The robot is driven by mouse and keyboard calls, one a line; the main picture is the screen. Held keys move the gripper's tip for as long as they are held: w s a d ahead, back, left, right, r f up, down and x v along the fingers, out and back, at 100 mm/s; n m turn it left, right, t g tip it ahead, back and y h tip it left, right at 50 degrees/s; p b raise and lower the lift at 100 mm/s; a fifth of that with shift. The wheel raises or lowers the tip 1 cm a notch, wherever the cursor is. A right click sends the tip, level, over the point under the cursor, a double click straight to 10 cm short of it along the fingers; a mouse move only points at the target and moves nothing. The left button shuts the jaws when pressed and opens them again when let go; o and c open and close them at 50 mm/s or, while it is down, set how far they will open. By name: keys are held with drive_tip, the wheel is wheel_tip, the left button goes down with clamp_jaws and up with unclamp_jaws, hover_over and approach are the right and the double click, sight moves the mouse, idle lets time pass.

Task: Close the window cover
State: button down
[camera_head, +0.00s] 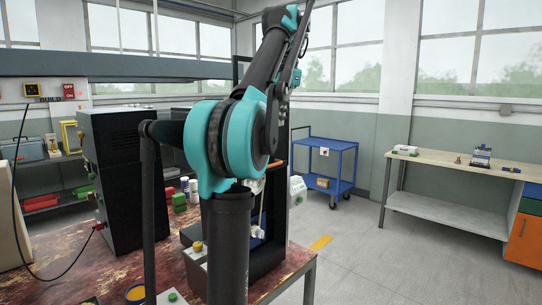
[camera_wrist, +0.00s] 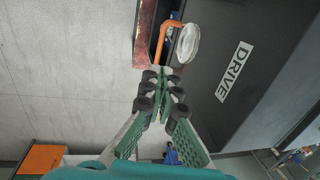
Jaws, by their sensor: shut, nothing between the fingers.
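In the wrist view a dark machine panel carries a white DRIVE label (camera_wrist: 234,72). A pale round disc (camera_wrist: 187,43), possibly the window or its cover, sits at the panel's left edge; I cannot tell which, or how far it is open. An orange bent bar (camera_wrist: 163,38) runs beside it over a narrow dark opening. My gripper (camera_wrist: 162,82) is shut and empty, its tips just below the disc and bar in the picture; whether they touch anything is unclear. In the head view my arm hides most of the dark machine (camera_head: 268,262) and the gripper.
A worn red-brown bench (camera_head: 75,272) holds a tall black cabinet (camera_head: 118,175) at left. A blue cart (camera_head: 328,168) stands behind, and a pale workbench (camera_head: 455,165) stands at right. The grey floor between them is mostly clear.

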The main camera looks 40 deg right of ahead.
wheel_tip(320, 180, down, 13)
drive_tip(key=w, duration=0.2)
drive_tip(key=shift+w+a, duration=0.15)
drive_tip(key=shift+w, duration=0.05)
drive_tip(key=shift+r, duration=0.1)
wheel_tip(320, 180, down, 37)
drive_tip(key=shift+r, duration=0.15)
drive_tip(key=shift+s, duration=0.1)
idle(0.5)
wheel_tip(320, 180, up, 14)
drive_tip(key=s, duration=0.2)
drive_tip(key=shift+s, duration=0.15)
